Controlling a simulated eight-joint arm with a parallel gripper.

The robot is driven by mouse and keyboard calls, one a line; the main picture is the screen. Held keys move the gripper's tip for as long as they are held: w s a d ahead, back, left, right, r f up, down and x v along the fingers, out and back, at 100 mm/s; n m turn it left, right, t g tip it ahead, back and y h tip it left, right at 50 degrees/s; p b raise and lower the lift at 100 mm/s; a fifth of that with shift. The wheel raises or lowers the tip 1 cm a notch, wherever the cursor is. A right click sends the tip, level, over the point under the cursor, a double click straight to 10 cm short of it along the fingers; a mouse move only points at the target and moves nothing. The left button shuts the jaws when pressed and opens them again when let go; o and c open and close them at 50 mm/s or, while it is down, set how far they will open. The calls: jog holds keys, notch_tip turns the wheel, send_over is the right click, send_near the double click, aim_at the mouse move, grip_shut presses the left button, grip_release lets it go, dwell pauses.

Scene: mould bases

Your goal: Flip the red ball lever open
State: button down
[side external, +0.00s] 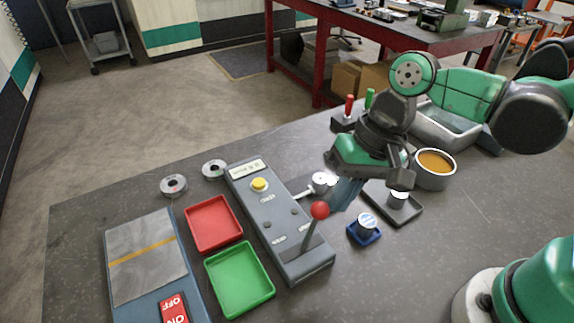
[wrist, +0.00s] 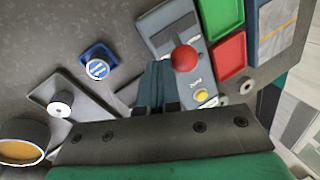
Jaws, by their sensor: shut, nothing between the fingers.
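The red ball lever (side external: 319,210) stands on the near end of a grey control box (side external: 305,267), its stick tilted slightly to the right in the side view. The fingers also show in the wrist view (wrist: 157,68). I cannot tell whether they touch the lever.
A yellow button (side external: 259,184) and a silver round-ended handle (side external: 322,181) are on or beside the box. Red (side external: 213,222) and green (side external: 240,279) trays stand left. A blue holder (side external: 365,233), grey tray (side external: 407,213) and orange-filled bowl (side external: 434,168) stand right. The front table is clear.

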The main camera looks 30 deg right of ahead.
jog(key=shift+a+r+h, duration=0.25)
jog(key=shift+a+h, duration=0.25)
jog(key=shift+a, duration=0.05)
jog(key=shift+a+r+h, duration=0.2)
jog(key=shift+a+h, duration=0.3)
jog(key=shift+a, duration=0.05)
jog(key=shift+a+r+h, duration=0.2)
jog(key=shift+a+h, duration=0.95)
jog(key=shift+h, duration=0.05)
jog(key=shift+a+f, duration=0.1)
jog(key=shift+a, duration=1.45)
jog(key=d, duration=0.1)
jog(key=d+r, duration=0.1)
jog(key=s+d+r, duration=0.1)
jog(key=d, duration=0.1)
jog(key=shift+r, duration=0.2)
notch_tip(320, 180, up, 9)
send_over(313, 225)
jog(key=s+a, duration=0.2)
jog(key=a, duration=0.1)
jog(key=shift+a+r, duration=0.1)
jog(key=shift+r, duration=0.05)
